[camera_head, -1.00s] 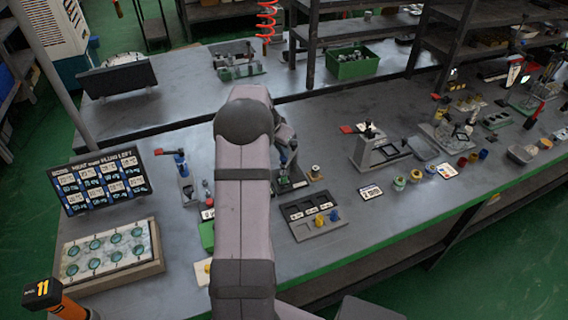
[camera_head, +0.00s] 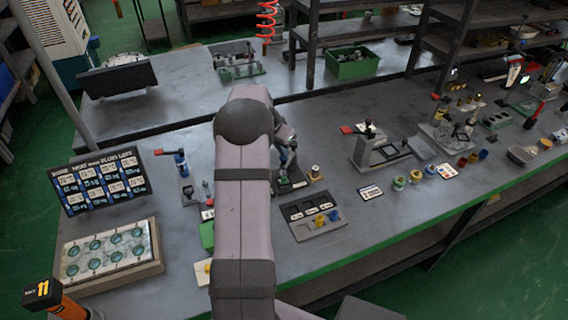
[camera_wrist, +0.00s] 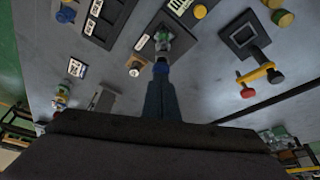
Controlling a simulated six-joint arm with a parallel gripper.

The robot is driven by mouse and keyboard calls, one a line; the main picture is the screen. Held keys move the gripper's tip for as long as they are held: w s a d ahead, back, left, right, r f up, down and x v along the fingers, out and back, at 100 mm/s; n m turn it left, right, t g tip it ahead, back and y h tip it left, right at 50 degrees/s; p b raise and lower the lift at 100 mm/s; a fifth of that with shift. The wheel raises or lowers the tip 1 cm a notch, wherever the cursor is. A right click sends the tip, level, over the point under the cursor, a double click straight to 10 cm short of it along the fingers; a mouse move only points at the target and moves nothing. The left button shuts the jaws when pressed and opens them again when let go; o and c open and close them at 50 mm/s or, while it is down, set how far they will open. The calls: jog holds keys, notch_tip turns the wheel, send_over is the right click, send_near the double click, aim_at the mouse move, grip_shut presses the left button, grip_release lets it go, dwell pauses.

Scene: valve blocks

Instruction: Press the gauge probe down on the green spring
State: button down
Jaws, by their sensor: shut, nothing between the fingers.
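My gripper (camera_wrist: 161,84) is shut and empty in the wrist view, its dark fingers pointing at a small dark plate (camera_wrist: 146,43). A blue piece (camera_wrist: 160,67) shows right at the fingertips; I cannot tell whether they touch it. Beyond it, in line, is a small green and grey part (camera_wrist: 163,40) on the plate, which may be the green spring with the probe; the blue piece partly covers this spot. In the head view my gripper (camera_head: 290,158) is above the same dark fixture (camera_head: 293,184), partly hidden by my arm.
A brass-topped block (camera_head: 316,172) stands close right of the fixture. A tray with blue and yellow knobs (camera_head: 301,230) is in front. A red-handled blue part (camera_head: 181,160) stands left. A clamp fixture (camera_head: 388,152) is farther right.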

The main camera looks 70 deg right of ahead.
jog(key=shift+r+p, duration=0.5)
jog(key=shift+r, duration=0.4)
jog(key=w+a+r+n+t+y, duration=0.1)
jog(key=w+a+n, duration=0.35)
jog(key=a, duration=0.55)
jog(key=w+a+r+n+y, duration=0.1)
jog(key=w+a+n, duration=0.2)
jog(key=w+a, duration=0.55)
jog(key=w+a+r+n+t, duration=0.1)
jog(key=w+a+n, duration=0.2)
jog(key=a, duration=0.9)
jog(key=s+a+f+n+y, duration=0.1)
jog(key=s+a+n, duration=0.4)
jog(key=a, duration=0.7)
jog(key=s+a+n+y, duration=0.1)
jog(key=s+a+n, duration=0.4)
jog(key=a, duration=0.8)
jog(key=shift+s+a+f+g, duration=0.15)
jog(key=shift+s+f+g, duration=0.25)
jog(key=shift+s, duration=0.55)
jog(key=shift+n, duration=0.25)
